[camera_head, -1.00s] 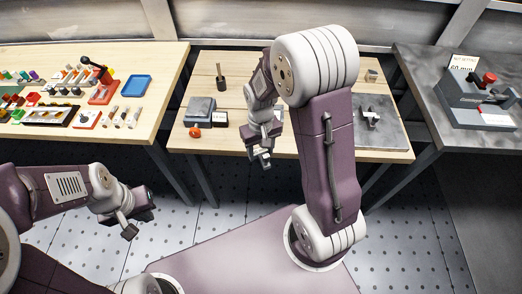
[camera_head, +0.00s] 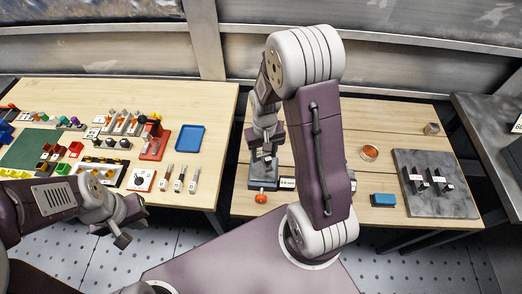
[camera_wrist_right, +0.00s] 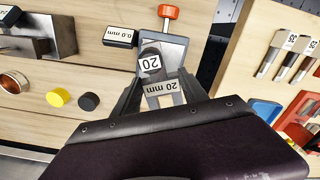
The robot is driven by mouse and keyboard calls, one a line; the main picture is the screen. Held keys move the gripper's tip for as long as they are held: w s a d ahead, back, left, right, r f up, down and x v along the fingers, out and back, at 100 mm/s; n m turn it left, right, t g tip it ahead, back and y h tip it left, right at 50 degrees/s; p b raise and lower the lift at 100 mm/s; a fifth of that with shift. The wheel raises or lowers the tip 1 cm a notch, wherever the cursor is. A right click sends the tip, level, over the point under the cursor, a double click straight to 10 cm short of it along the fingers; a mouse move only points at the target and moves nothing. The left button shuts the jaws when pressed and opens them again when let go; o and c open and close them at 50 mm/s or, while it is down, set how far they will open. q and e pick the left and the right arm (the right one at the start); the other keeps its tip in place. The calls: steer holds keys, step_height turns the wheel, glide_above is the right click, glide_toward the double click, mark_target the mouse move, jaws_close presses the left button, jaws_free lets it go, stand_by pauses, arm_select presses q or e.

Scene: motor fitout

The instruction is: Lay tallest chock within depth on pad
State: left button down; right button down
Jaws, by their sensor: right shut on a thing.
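My right gripper (camera_head: 264,153) is shut on a small chock (camera_wrist_right: 160,87) whose white label reads 20 mm upside down. It is held over a grey block (camera_head: 262,182), which also shows in the right wrist view (camera_wrist_right: 178,47). I cannot tell whether they touch. A tag reading 20 (camera_wrist_right: 152,63) shows just beyond the fingertips. An orange knob (camera_wrist_right: 168,11) is at the block's front, and a dark display (camera_wrist_right: 121,37) beside it reads 0.0 mm. My left gripper (camera_head: 122,240) hangs low at the left, off the table; its jaws are unclear. Which thing is the pad is unclear.
Yellow (camera_wrist_right: 59,97) and black (camera_wrist_right: 89,101) discs lie beside the block. The left table holds a blue tray (camera_head: 189,138) and many small parts.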

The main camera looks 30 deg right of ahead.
steer(key=shift+s+f, duration=0.1)
steer(key=shift+f, duration=0.1)
steer(key=shift+d+f+b, duration=0.1)
steer(key=shift+f+b, duration=0.3)
steer(key=shift+b, duration=0.1)
step_height(320, 180, down, 6)
steer(key=b, duration=0.5)
steer(key=shift+r+b, duration=0.1)
steer(key=shift+b, duration=0.2)
steer(key=shift+w, duration=0.25)
steer(key=shift+s, duration=0.1)
steer(key=shift+f+b, duration=0.35)
steer(key=shift+f, duration=0.2)
steer(key=c, duration=0.5)
jaws_free()
